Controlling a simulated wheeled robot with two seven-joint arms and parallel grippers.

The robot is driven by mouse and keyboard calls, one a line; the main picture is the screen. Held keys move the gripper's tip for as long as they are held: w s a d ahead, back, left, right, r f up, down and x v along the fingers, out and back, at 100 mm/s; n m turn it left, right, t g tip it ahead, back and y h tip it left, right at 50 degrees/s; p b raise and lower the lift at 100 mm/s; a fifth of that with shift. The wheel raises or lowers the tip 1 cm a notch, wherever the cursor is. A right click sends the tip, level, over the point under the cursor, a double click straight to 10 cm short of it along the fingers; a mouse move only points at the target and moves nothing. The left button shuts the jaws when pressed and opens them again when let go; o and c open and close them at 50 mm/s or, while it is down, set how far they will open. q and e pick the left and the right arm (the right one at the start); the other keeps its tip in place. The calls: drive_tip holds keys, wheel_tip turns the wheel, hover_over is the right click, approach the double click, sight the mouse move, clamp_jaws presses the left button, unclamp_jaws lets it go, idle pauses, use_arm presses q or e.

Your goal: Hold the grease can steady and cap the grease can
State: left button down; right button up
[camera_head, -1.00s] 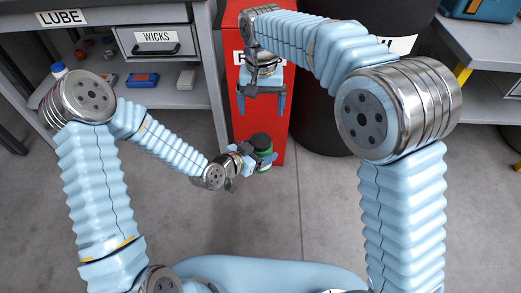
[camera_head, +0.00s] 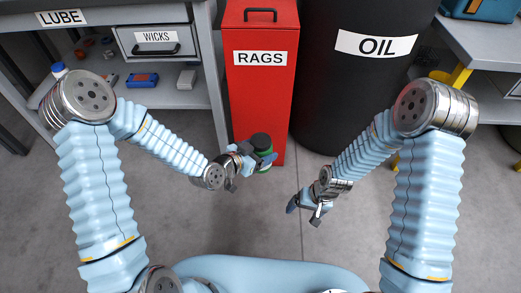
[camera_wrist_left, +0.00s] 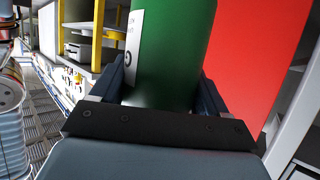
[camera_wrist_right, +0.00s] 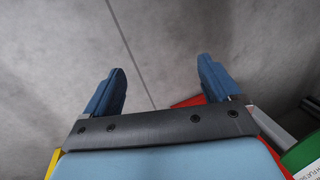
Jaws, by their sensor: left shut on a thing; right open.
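The grease can (camera_head: 265,167) is green with a dark top and stands out over the floor in front of the red bin. I cannot tell whether the dark top is a cap. My left gripper (camera_head: 259,156) is shut around the can's side. In the left wrist view the green can (camera_wrist_left: 172,50), with a white label, sits between the fingers. My right gripper (camera_head: 303,209) is open and empty, to the right of the can and apart from it. The right wrist view shows its two blue fingers (camera_wrist_right: 161,88) spread over bare floor, with the green can (camera_wrist_right: 305,155) at the lower right edge.
The red RAGS bin (camera_head: 262,95) stands behind the can. A black OIL drum (camera_head: 360,90) stands to its right. A grey LUBE shelf (camera_head: 170,95) with a WICKS drawer (camera_head: 155,40) and small items is at the left. The floor (camera_head: 300,235) between my arms is clear.

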drive_tip(key=s+f+m+y, duration=0.1)
drive_tip(key=s, duration=0.8)
drive_tip(key=shift+f+t, duration=0.4)
use_arm(q)
drive_tip(key=shift+r, duration=0.1)
